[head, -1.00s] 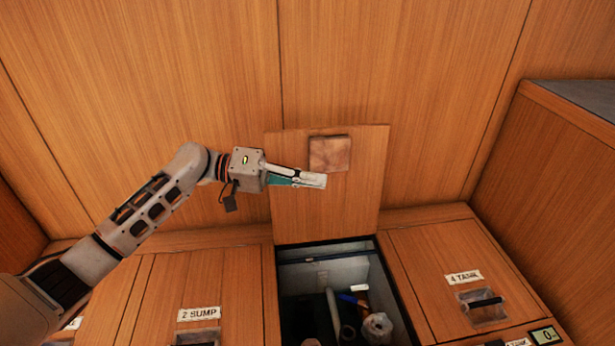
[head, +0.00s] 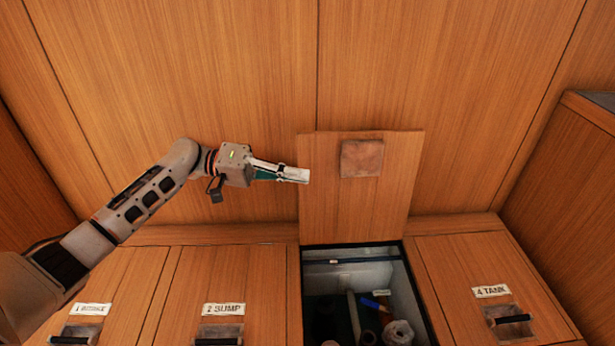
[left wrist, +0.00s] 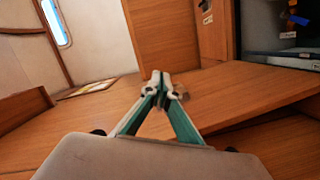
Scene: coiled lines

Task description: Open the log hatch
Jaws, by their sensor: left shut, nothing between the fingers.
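A wooden hatch lid (head: 345,215) stands raised against the back panelling, with a square recessed plate (head: 361,158) on its face. Below it the locker (head: 421,290) is open, and I see a blue item, a pale tube and a roll-like thing inside. My left gripper (head: 303,175) is shut and empty, at the left edge of the raised lid. In the left wrist view its fingertips (left wrist: 160,77) meet over wood, with nothing between them. The lid's own label is not in sight. My right gripper is not in view.
Shut hatches lie on both sides: one labelled 2 SUMP (head: 224,309) and one with a label I cannot read surely (head: 93,309) at left, and 4 TANK (head: 491,291) at right. A wooden box side (head: 570,180) bounds the right.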

